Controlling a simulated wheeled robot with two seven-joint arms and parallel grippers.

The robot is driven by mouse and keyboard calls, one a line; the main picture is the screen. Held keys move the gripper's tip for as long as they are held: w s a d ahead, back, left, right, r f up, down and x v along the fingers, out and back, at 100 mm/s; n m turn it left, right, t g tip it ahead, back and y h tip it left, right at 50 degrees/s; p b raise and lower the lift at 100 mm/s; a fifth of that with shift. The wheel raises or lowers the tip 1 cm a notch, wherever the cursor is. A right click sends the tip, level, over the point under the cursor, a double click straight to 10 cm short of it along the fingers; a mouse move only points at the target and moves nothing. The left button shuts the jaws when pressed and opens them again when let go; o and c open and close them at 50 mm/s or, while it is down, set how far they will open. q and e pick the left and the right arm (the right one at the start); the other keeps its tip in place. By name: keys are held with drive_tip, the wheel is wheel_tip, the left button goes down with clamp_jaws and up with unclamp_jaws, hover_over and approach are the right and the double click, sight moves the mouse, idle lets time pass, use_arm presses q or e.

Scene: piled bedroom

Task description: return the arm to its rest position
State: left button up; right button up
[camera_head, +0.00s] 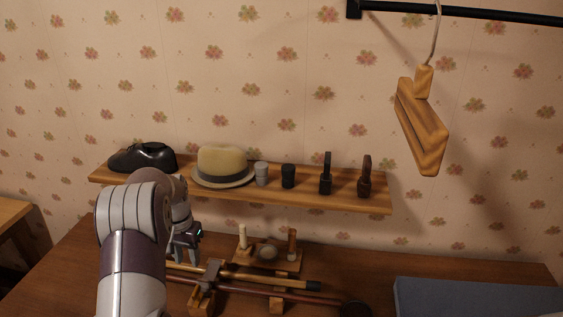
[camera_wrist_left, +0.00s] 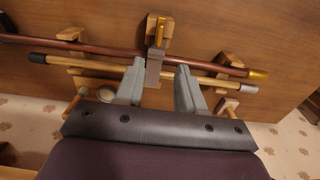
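My left arm (camera_head: 133,255) comes in from the lower left of the head view, in front of the shelf. My left gripper (camera_head: 186,257) points down above the dresser top, close to the canes on their wooden stand. In the left wrist view my left gripper (camera_wrist_left: 160,82) has its two grey fingers apart. The canes cross beyond the fingertips, and a stand post (camera_wrist_left: 154,62) shows in the gap. I see nothing held, though exact depth is unclear. My right gripper is in neither view.
A wall shelf (camera_head: 300,198) holds a black shoe (camera_head: 143,157), a straw hat (camera_head: 224,165) and several small items. Canes (camera_head: 270,293) rest on a stand on the dresser. A blue box (camera_head: 470,297) lies at right. A wooden hanger (camera_head: 421,125) hangs from a black rail (camera_head: 480,13).

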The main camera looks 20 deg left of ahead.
use_arm(q)
drive_tip(key=s+d+r+m+t, duration=0.1)
drive_tip(key=s+d, duration=1.7)
drive_tip(key=d, duration=0.4)
drive_tip(key=shift+s+r, duration=0.15)
drive_tip(key=shift+r, duration=0.25)
drive_tip(key=shift+s, duration=0.1)
